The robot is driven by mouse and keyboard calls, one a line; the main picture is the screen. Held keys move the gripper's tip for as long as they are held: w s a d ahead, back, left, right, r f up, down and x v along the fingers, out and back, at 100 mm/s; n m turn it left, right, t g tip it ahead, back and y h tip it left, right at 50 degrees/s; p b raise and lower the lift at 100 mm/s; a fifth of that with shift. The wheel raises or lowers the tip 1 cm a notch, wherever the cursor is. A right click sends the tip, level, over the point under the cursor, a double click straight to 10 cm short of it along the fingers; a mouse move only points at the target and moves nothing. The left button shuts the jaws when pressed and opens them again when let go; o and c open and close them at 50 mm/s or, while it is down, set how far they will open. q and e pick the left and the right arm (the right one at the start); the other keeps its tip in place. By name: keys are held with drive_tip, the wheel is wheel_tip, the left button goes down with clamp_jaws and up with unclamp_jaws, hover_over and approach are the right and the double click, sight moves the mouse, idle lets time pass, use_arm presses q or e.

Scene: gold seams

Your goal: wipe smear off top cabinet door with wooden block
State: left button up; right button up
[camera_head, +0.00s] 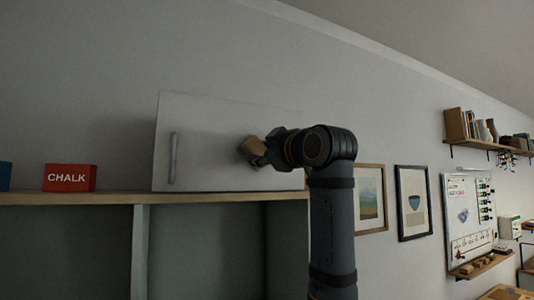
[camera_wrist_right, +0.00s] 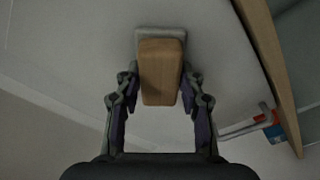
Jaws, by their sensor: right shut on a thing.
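The white top cabinet door (camera_head: 210,125) stands above the wooden shelf board, with a vertical handle (camera_head: 173,158) near its left edge. My right gripper (camera_head: 264,152) is in front of the door's right half, shut on the wooden block (camera_head: 249,149). In the right wrist view the block (camera_wrist_right: 160,72) sits between both fingers, with a pale grey pad (camera_wrist_right: 160,33) at its far end facing the door surface. I cannot tell whether the pad touches the door. I see no clear smear; my arm and the block hide part of the door. My left gripper is out of view.
A red CHALK box (camera_head: 70,177) and a blue box (camera_head: 5,175) stand on the wooden shelf board (camera_head: 110,197) left of the door. Open compartments (camera_head: 200,250) lie below. Framed pictures (camera_head: 414,203) and a whiteboard (camera_head: 468,215) hang on the wall to the right.

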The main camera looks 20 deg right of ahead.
sight(243, 152)
drive_tip(key=shift+a, duration=2.25)
drive_tip(key=shift+s+a, duration=0.1)
drive_tip(key=shift+a, duration=0.85)
drive_tip(key=shift+d, duration=0.2)
drive_tip(key=shift+s+d+f+b, duration=0.1)
drive_tip(key=shift+s+f+b, duration=0.1)
drive_tip(key=shift+s+b, duration=0.6)
drive_tip(key=s+b, duration=0.1)
drive_tip(key=s, duration=0.3)
drive_tip(key=shift+s+r, duration=0.1)
drive_tip(key=shift+r, duration=0.1)
